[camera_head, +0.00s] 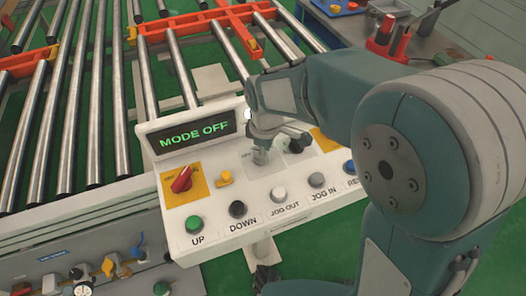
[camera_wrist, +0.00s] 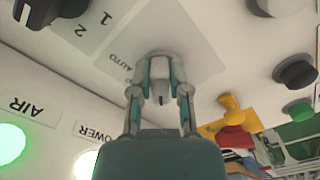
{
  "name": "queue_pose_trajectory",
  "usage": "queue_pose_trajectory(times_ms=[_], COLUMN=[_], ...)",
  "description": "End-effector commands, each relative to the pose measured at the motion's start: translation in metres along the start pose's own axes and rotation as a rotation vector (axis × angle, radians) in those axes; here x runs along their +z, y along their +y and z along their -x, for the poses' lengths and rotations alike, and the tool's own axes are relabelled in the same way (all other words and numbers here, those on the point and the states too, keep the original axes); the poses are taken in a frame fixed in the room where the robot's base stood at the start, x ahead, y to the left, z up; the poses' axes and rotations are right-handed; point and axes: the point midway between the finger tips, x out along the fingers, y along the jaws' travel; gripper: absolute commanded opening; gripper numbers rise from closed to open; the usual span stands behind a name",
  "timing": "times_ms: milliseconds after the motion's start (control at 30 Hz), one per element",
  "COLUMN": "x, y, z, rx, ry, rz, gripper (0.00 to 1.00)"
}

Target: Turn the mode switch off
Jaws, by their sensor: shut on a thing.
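The mode switch sits on a light grey plate marked AUTO (camera_wrist: 185,30) on the white control panel (camera_head: 205,238). My gripper (camera_head: 262,150) reaches down onto that plate from above. In the wrist view my gripper's two fingers (camera_wrist: 162,98) are close together around the switch, which they almost fully hide. The switch's pointing direction cannot be told. The panel's display (camera_head: 194,134) reads MODE OFF in green letters.
A red rotary switch (camera_head: 181,180) and a small yellow knob (camera_head: 224,178) are left of my gripper. Push buttons line the front, including a green one (camera_head: 194,224) and a black one (camera_head: 238,209). A roller conveyor (camera_head: 70,110) lies behind and left.

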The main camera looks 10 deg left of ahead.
Motion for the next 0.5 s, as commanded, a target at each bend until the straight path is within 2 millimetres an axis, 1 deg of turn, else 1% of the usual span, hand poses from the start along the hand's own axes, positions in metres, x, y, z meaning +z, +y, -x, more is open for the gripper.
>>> queue_pose_trajectory(times_ms=[33, 100, 133, 167, 200, 500], x=[0.0035, 0.0034, 0.0035, 0.0033, 0.0029, -0.0023], y=[-0.0006, -0.0005, -0.0005, -0.0004, -0.0003, -0.0001], z=[-0.0021, -0.0021, -0.0021, -0.0020, -0.0018, -0.0013], rx=[-0.005, -0.005, -0.005, -0.004, -0.004, 0.000], ry=[-0.010, -0.010, -0.010, -0.009, -0.008, -0.006], rz=[0.001, 0.001, 0.001, 0.000, 0.000, -0.001], gripper=[0.00, 0.00, 0.36, 0.50, 0.57, 0.57])
